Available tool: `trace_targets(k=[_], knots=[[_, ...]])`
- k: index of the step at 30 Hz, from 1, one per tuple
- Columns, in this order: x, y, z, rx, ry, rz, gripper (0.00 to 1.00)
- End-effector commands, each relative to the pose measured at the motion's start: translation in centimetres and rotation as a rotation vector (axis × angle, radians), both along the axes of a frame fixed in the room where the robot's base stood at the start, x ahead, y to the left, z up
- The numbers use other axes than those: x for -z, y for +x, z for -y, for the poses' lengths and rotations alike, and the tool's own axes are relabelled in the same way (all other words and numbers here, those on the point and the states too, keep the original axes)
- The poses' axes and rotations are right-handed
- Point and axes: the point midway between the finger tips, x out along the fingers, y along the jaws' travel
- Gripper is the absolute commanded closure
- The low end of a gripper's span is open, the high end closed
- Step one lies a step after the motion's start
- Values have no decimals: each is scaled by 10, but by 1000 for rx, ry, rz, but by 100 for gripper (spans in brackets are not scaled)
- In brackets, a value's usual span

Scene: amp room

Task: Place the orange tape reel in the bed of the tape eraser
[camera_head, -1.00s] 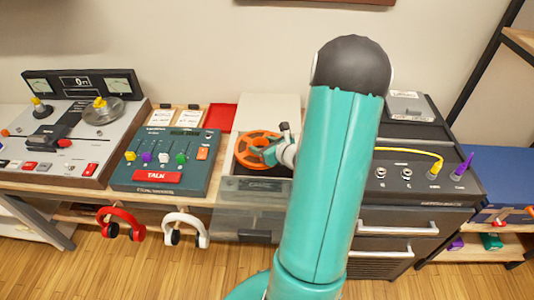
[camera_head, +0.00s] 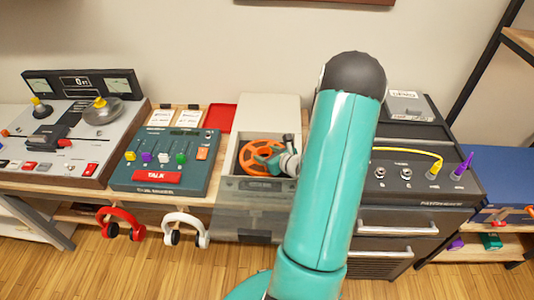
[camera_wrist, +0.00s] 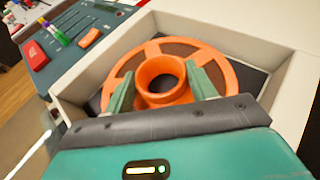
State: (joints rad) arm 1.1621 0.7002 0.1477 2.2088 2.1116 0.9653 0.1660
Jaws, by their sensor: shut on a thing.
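The orange tape reel (camera_head: 258,158) is inside the recessed bed of the white tape eraser (camera_head: 268,108) in the head view. In the wrist view the reel (camera_wrist: 208,57) lies roughly flat, with the white walls of the eraser (camera_wrist: 270,28) around it. My gripper (camera_wrist: 163,85) is shut on the reel's raised hub, one green finger on each side. A dark floor of the bed shows past the reel's edge. Whether the reel touches that floor I cannot tell. My arm hides the right side of the eraser in the head view.
A teal talk console (camera_head: 165,165) stands left of the eraser, with a tape deck (camera_head: 75,125) further left. A clear lid (camera_head: 250,205) hangs at the eraser's front. A dark patch unit (camera_head: 420,165) with a yellow cable is on the right. Headphones hang below the desk.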

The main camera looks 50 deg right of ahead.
Motion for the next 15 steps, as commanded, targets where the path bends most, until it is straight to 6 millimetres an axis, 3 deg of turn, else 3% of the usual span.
trace_targets(k=[9, 10, 13, 15], knots=[[6, 0, 0, 0, -1, 2, 77], [6, 0, 0, 0, 0, 0, 40], [6, 0, 0, 0, 0, 0, 22], [6, 0, 0, 0, 0, 0, 22]])
